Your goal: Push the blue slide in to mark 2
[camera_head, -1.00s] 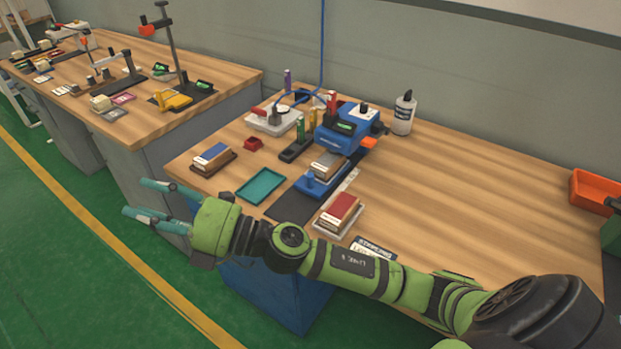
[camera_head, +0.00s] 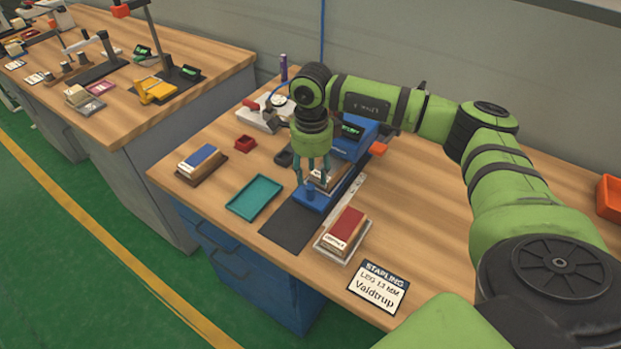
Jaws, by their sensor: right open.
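The blue slide (camera_head: 316,201) is a low blue carriage with an upright knob at its front, in front of the blue stapling machine (camera_head: 353,128). A pale block of stacked sheets sits on it, partly hidden by my gripper. My right gripper (camera_head: 312,180) points straight down with its teal fingers apart, over the front part of the slide near the knob. I cannot tell whether the fingers touch anything. A pale marked strip (camera_head: 352,192) runs along the right side of the slide; its mark numbers are too small to read. My left gripper is not in view.
A teal tray (camera_head: 255,198) and a dark mat (camera_head: 287,226) lie left and in front of the slide. A red-topped stack (camera_head: 345,228) stands close on the right, a blue-topped stack (camera_head: 202,160) at left. A stapling card (camera_head: 378,287) lies at the front edge.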

